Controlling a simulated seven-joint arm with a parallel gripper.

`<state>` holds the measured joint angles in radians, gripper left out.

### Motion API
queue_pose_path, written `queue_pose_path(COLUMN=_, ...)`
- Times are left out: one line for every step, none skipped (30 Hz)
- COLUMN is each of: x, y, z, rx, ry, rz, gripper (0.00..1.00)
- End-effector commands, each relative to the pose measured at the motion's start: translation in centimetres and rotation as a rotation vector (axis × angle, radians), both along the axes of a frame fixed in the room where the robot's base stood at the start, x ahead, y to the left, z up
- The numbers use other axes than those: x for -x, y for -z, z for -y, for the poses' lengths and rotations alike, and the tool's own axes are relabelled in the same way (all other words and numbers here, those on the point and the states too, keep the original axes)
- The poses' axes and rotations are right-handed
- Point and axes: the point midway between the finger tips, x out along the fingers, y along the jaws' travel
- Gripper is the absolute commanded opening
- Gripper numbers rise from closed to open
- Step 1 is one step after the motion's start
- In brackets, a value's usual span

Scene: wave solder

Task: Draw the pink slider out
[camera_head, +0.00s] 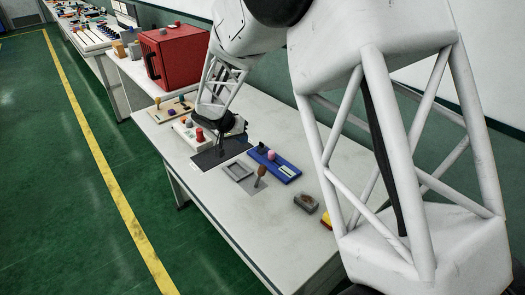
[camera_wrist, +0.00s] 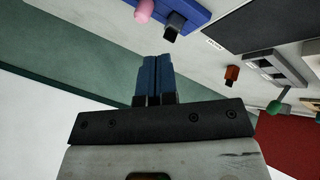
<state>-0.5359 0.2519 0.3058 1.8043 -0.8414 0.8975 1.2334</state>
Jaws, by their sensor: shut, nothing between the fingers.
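The pink knob (camera_head: 271,155) stands on a long blue base (camera_head: 285,172) that lies flat on the white table. A dark block sits beside the knob on the base. In the wrist view the pink knob (camera_wrist: 144,11) and the blue base (camera_wrist: 193,12) are cut by the top edge, with the dark block (camera_wrist: 172,27) at the base's end. My gripper (camera_wrist: 156,58) has its blue fingers pressed together, empty and apart from the knob. In the head view the fingers cannot be made out clearly behind my arm.
A grey tray (camera_head: 238,171) and a brown-topped handle (camera_head: 261,172) are in front of the blue base. A black mat (camera_head: 218,153) and a red button (camera_head: 199,134) lie left. A grey-brown block (camera_head: 306,203) is right. A red box (camera_head: 175,56) stands at the back.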

Motion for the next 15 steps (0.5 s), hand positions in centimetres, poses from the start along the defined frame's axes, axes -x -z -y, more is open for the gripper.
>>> queue_pose_path(x=-0.3, y=0.6, z=-0.8, rx=0.004, ry=-0.005, rz=0.006, gripper=0.00)
queue_pose_path(x=-0.4, y=0.8, z=-1.2, rx=0.005, ry=-0.006, rz=0.010, gripper=0.00)
queue_pose_path(x=-0.6, y=1.1, z=-1.5, rx=0.005, ry=-0.006, rz=0.013, gripper=0.00)
queue_pose_path(x=-0.6, y=1.3, z=-1.7, rx=0.006, ry=-0.006, rz=0.015, gripper=0.00)
queue_pose_path(x=-0.7, y=1.5, z=-1.8, rx=0.007, ry=-0.007, rz=0.017, gripper=0.00)
queue_pose_path(x=-0.8, y=1.6, z=-2.0, rx=0.008, ry=-0.007, rz=0.019, gripper=0.00)
queue_pose_path(x=-0.8, y=1.6, z=-2.0, rx=0.008, ry=-0.008, rz=0.019, gripper=0.00)
queue_pose_path(x=-0.8, y=1.7, z=-2.1, rx=0.008, ry=-0.008, rz=0.020, gripper=0.00)
queue_pose_path(x=-0.9, y=1.7, z=-2.1, rx=0.008, ry=-0.007, rz=0.021, gripper=0.00)
queue_pose_path(x=-0.9, y=1.7, z=-2.1, rx=0.008, ry=-0.007, rz=0.021, gripper=0.00)
queue_pose_path(x=-0.8, y=1.7, z=-2.1, rx=0.008, ry=-0.007, rz=0.021, gripper=0.00)
queue_pose_path(x=-0.9, y=1.6, z=-2.1, rx=0.008, ry=-0.007, rz=0.021, gripper=0.00)
queue_pose_path(x=-0.8, y=1.6, z=-2.1, rx=0.008, ry=-0.007, rz=0.021, gripper=0.00)
queue_pose_path(x=-0.8, y=1.6, z=-2.1, rx=0.008, ry=-0.007, rz=0.021, gripper=0.00)
queue_pose_path(x=-0.8, y=1.6, z=-2.1, rx=0.008, ry=-0.007, rz=0.021, gripper=0.00)
